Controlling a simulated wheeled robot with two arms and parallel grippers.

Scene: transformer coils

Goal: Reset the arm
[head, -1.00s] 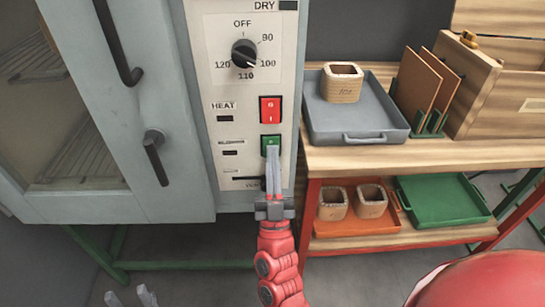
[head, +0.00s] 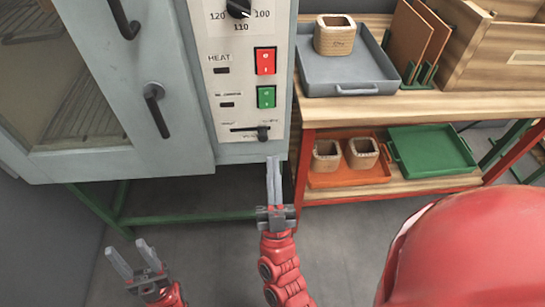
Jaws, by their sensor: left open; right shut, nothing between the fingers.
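My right gripper (head: 274,170) is shut and empty. Its arm rises from the lower middle, and the fingertips show just under the lower edge of the oven's control panel (head: 225,108), apart from the switches. My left gripper (head: 130,252) is at the lower left, open and empty, with its two fingers spread above the floor. The panel holds a dial (head: 238,8), a red switch (head: 265,61), a green switch (head: 266,97) and a slider (head: 262,132).
The oven (head: 185,140) stands on a green frame (head: 190,216). To the right, a wooden shelf unit (head: 420,105) carries a grey tray (head: 375,75) with a coil (head: 334,40). Below are an orange tray (head: 345,180) with two coils and a green tray (head: 435,150). Floor in front is clear.

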